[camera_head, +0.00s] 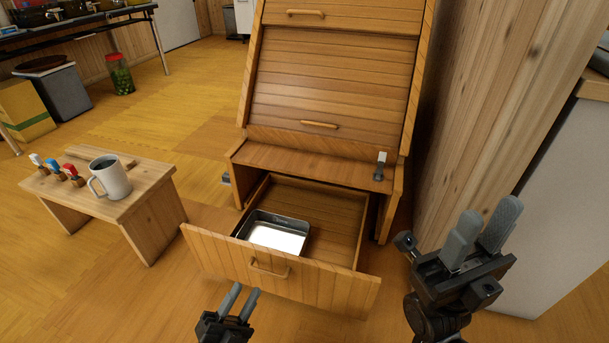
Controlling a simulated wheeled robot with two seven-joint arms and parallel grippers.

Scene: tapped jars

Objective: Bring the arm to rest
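My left gripper (243,296) is low in the middle of the head view, in front of the open drawer (325,287). Its two fingers stand apart with a narrow gap, and nothing shows between them. My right gripper (486,222) is at the right, beside the drawer and in front of the wooden wall. Its grey fingers point up, apart and empty. Both grippers are clear of the furniture as far as I can see.
A metal tray (293,219) with a white inside sits in the drawer of the wooden cabinet (330,75). A small tapped item (379,168) stands on the cabinet ledge. A bench (140,201) at left holds a mug (111,178) and small items with white, blue and red tops (54,167).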

